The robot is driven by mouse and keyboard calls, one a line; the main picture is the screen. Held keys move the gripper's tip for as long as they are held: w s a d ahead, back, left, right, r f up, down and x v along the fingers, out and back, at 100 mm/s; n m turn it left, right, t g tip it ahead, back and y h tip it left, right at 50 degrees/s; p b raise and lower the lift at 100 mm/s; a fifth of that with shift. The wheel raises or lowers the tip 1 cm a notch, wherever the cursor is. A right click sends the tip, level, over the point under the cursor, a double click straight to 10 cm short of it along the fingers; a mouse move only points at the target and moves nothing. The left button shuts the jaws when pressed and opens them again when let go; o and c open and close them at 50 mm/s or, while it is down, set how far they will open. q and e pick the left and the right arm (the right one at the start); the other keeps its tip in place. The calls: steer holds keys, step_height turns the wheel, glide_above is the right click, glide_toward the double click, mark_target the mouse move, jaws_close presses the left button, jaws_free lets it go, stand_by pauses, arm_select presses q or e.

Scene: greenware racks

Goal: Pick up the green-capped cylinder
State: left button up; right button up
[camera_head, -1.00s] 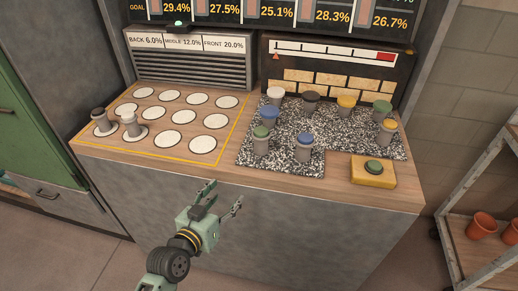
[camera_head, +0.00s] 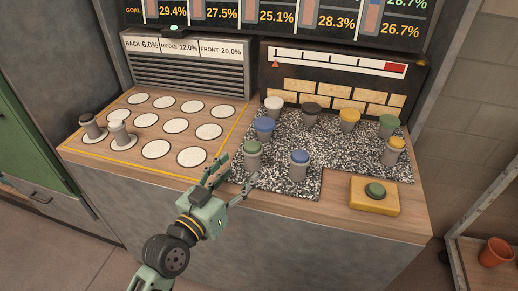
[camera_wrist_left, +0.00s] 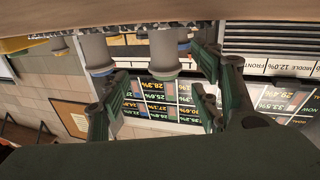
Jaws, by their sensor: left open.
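A grey cylinder with a green cap (camera_head: 253,155) stands upright at the front left of the speckled mat (camera_head: 270,184). A second green-capped cylinder (camera_head: 388,127) stands at the mat's back right. My left gripper (camera_head: 237,174) is open and empty, its fingers spread just in front of the nearer green-capped cylinder and apart from it. My right gripper is not in view.
Blue-capped cylinders (camera_head: 299,164) (camera_head: 264,128) stand close by the nearer green one. White, black and yellow-capped ones stand behind. White discs (camera_head: 192,156) lie at left, two holding cylinders.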

mark_target(247, 158)
arm_select(q)
steer(key=shift+x, duration=1.8)
steer(key=x, duration=0.5)
steer(key=shift+w+a+r+p, duration=0.15)
steer(key=shift+w+a+p, duration=0.15)
steer(key=shift+p, duration=0.1)
steer(key=shift+s, duration=0.1)
steer(key=shift+c, duration=0.2)
steer(key=c, duration=1.4)
